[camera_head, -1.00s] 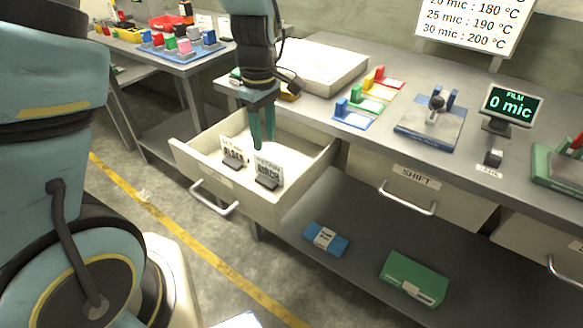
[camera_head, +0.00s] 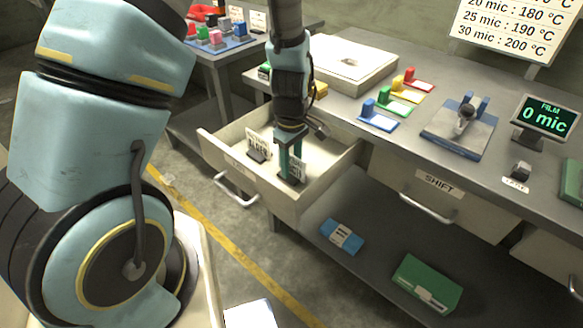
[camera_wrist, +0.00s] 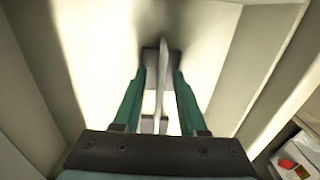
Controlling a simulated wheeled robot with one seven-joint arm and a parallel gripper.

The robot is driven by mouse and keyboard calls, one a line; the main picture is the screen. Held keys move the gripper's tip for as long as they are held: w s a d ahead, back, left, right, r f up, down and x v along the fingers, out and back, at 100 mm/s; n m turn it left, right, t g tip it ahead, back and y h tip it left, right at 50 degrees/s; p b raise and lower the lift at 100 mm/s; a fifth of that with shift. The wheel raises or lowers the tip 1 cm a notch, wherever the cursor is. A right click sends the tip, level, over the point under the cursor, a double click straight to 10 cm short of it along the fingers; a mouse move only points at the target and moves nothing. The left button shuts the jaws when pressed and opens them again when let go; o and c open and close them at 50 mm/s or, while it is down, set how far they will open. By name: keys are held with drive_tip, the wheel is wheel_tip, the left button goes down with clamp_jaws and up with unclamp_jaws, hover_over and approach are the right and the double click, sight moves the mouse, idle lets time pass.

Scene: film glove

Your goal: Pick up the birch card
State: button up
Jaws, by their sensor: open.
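The birch card (camera_head: 299,170) stands upright in a dark holder in the open drawer (camera_head: 325,177), partly hidden by my fingers in the head view. In the wrist view the card (camera_wrist: 161,78) shows edge-on as a thin pale strip, with its dark holder (camera_wrist: 150,57) below. My gripper (camera_head: 290,168) is open and pointing down, with its green fingers on either side of the card. In the wrist view (camera_wrist: 160,76) gaps show between the card and both fingers. The alder card (camera_head: 258,142) stands just to the left in the same drawer.
The drawer walls surround my gripper. The worktop (camera_head: 345,105) above holds a pale box (camera_head: 350,62), coloured blocks on cards and a film display (camera_head: 545,115). A blue box (camera_head: 342,236) and a green box (camera_head: 427,283) lie on the lower shelf.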

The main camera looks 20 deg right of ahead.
drive_tip(key=shift+f, duration=0.2)
idle(0.3)
drive_tip(key=shift+c, duration=0.3)
clamp_jaws()
